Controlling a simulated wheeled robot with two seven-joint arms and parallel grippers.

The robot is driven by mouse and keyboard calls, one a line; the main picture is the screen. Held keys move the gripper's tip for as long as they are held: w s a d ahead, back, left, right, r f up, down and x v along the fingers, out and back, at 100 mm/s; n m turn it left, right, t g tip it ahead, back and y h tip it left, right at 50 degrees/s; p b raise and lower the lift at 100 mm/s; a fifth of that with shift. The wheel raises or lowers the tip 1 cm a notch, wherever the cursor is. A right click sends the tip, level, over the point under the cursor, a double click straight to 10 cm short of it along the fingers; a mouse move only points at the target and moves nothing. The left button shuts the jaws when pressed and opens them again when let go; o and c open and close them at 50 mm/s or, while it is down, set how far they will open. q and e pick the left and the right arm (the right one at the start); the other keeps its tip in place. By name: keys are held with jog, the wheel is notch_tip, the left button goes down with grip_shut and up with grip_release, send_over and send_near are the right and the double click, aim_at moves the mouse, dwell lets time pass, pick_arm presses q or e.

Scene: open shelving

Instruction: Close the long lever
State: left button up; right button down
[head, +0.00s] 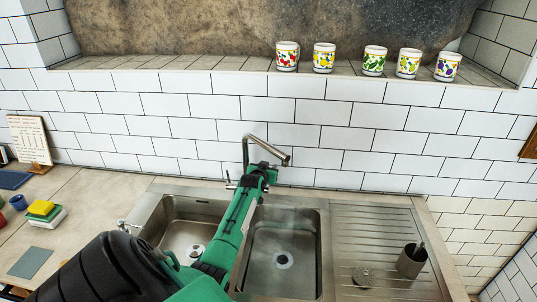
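A steel faucet (269,148) stands behind the double sink (325,246), its spout angled to the right over the right basin. A short, thin metal piece (229,180), perhaps a lever, shows just left of the faucet's base. Another small tap fitting (125,226) sits at the sink's left edge. I cannot tell which is the long lever. My green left arm crosses the sink, and my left gripper (263,168) is at the faucet's base, overlapping it in the picture. Its fingers are too small and dark to read, and contact is unclear. My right gripper is out of view.
Several patterned cups (324,57) stand on the tiled ledge above. A metal cup (411,261) and a round drain piece (363,276) are on the drainboard (385,233). Sponges (42,208) and a recipe stand (30,140) are on the left counter. A faint haze shows in the right basin.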

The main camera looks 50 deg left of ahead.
pick_arm(q)
jog(key=shift+s, duration=0.1)
jog(key=shift+s+d+r, duration=0.15)
jog(key=shift+s+d, duration=0.25)
jog(key=shift+s, duration=0.15)
jog(key=b+v, duration=0.3)
jog(key=v, duration=0.9)
jog(key=shift+s, duration=0.2)
jog(key=shift+r, duration=0.15)
